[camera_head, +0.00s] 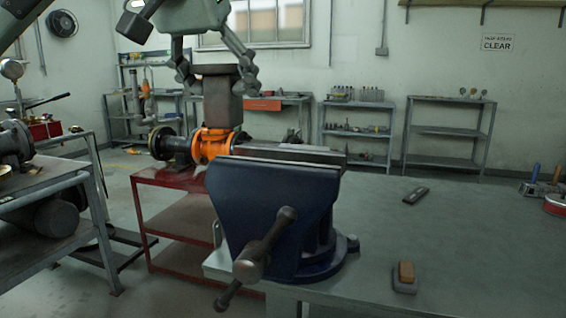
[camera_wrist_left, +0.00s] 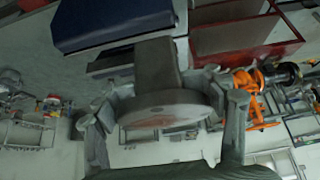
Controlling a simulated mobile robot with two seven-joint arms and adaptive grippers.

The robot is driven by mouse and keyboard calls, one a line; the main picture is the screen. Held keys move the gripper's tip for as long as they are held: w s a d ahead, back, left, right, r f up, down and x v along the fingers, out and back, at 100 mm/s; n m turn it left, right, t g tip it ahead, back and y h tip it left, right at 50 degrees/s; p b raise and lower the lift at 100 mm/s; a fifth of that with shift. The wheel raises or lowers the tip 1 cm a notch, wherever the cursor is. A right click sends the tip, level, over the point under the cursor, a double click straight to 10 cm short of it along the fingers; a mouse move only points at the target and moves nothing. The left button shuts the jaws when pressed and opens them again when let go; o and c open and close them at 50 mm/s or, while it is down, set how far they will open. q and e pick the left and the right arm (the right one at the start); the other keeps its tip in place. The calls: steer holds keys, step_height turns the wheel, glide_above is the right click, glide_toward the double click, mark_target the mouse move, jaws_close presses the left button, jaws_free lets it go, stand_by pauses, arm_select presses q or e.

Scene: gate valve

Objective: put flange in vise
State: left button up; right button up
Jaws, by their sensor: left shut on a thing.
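My left gripper (camera_head: 217,80) hangs down from the top of the head view, with a finger on each side of a grey-brown flange (camera_head: 222,100). It is shut on the flange, which has a round disc at the top and a blocky body below. In the left wrist view the disc (camera_wrist_left: 165,108) lies between the fingers. The blue vise (camera_head: 270,205) is bolted at the near left corner of the workbench, its handle facing me. The flange appears above and left of the vise jaws (camera_head: 290,154), apart from them; the depth is hard to judge. My right gripper is not in view.
An orange valve body (camera_head: 212,148) with dark pipe ends sits on a red cart (camera_head: 190,225) behind the vise. The workbench (camera_head: 450,250) is mostly clear, with a brush (camera_head: 404,275) and a dark flat tool (camera_head: 415,195). A grey cart (camera_head: 60,185) stands at left.

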arm_select(q)
steer(key=shift+w+d+f+p, duration=0.2)
steer(key=shift+w+d+f, duration=0.45)
steer(key=shift+d+f, duration=0.8)
steer(key=shift+w+d+f+p, duration=0.2)
steer(key=shift+w+d+f, duration=0.45)
steer(key=shift+d+f, duration=0.85)
steer(key=shift+w+d+f+p, duration=0.2)
steer(key=shift+w+d+f, duration=0.45)
steer(key=shift+d+f, duration=0.8)
steer(key=shift+a+f, duration=0.15)
steer(key=shift+f, duration=0.1)
steer(key=o, duration=1.5)
steer(key=shift+f, duration=0.15)
steer(key=o, duration=0.6)
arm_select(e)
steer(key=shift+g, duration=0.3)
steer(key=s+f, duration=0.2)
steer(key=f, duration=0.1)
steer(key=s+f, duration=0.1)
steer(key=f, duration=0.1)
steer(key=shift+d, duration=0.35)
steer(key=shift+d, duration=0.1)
